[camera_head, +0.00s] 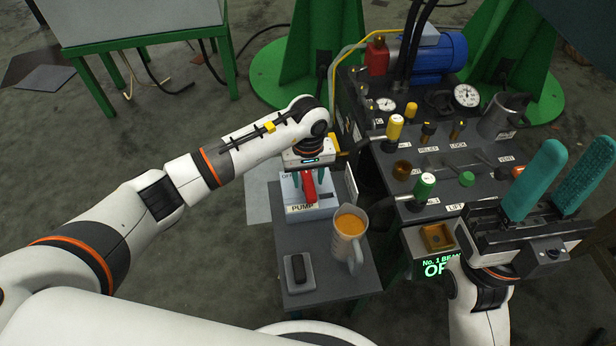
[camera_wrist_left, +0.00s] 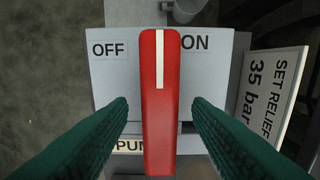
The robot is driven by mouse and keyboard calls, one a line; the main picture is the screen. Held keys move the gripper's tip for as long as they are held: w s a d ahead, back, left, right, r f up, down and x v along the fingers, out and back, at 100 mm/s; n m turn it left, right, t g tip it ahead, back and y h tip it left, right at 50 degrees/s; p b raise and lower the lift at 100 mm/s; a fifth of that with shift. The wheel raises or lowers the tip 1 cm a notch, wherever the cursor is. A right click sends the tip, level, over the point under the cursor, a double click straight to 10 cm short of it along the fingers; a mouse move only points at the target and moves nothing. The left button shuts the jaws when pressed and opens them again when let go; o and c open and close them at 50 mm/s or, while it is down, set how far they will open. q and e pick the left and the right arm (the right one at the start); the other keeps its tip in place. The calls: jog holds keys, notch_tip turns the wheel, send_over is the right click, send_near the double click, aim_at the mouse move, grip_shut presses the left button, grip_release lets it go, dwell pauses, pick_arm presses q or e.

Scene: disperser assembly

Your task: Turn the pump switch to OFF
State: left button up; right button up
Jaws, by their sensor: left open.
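The red pump switch handle (camera_head: 309,187) stands on a light grey box labelled PUMP (camera_head: 301,210) on a small side table. In the left wrist view the handle (camera_wrist_left: 160,100), with a white stripe at its far end, points straight up the picture between the OFF label (camera_wrist_left: 109,49) and the ON label (camera_wrist_left: 195,43), closer to ON. My left gripper (camera_head: 308,180) is above the box, open, its teal fingers on either side of the handle. The left wrist view shows a gap on each side. My right gripper (camera_head: 568,185) is raised at the right, open and empty.
A jug of orange liquid (camera_head: 348,235) stands close in front of the box, beside a small dark device on a pale tray (camera_head: 299,272). The control panel (camera_head: 440,160) with valves and gauges is to the right. A SET RELIEF 35 bar sign (camera_wrist_left: 268,95) stands beside the box.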

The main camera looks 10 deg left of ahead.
pick_arm(q)
jog(key=shift+c, duration=0.2)
jog(key=c, duration=0.9)
jog(key=shift+c, duration=0.2)
